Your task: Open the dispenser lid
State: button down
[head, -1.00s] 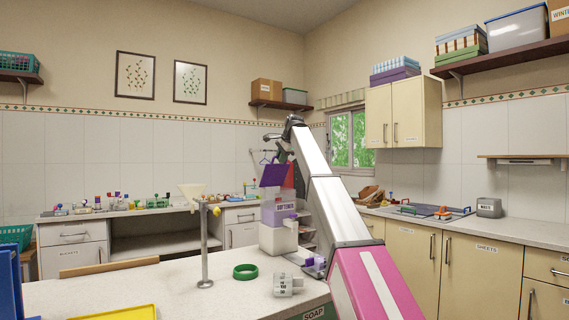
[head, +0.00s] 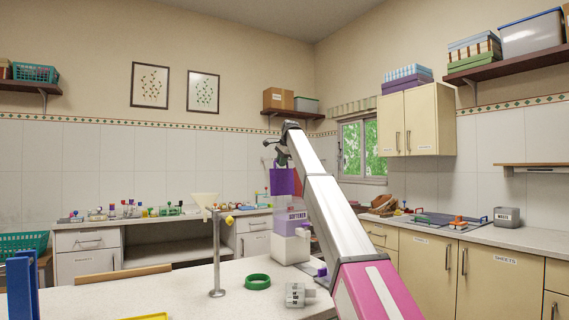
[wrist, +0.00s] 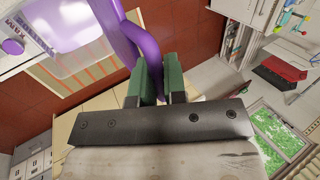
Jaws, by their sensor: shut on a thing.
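The softener dispenser (head: 291,233) stands on the counter, with a pale purple upper part and a white lower part. Its dark purple lid (head: 282,182) stands raised, roughly upright above the body. My gripper (head: 282,160) is at the lid's top edge, partly hidden by my arm. In the wrist view, the green fingers (wrist: 156,82) are shut on a purple bar of the lid (wrist: 130,38). The dispenser's clear body (wrist: 75,22) shows at the upper left there, and my arm hides part of its right side in the head view.
A green ring (head: 257,282), a grey block (head: 297,295) and a metal post (head: 217,260) with a funnel (head: 205,204) stand near the dispenser on the counter. The back counter holds several small colourful items. The counter's front left part is mostly clear.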

jog(key=shift+w+a, duration=0.25)
jog(key=shift+w, duration=0.15)
jog(key=shift+g+h, duration=0.3)
jog(key=c, duration=1.2)
grip_release()
jog(key=v, duration=1)
jog(key=shift+s+r, duration=0.2)
jog(key=shift+r, duration=0.15)
jog(key=shift+d, duration=0.15)
jog(key=shift+d, duration=0.1)
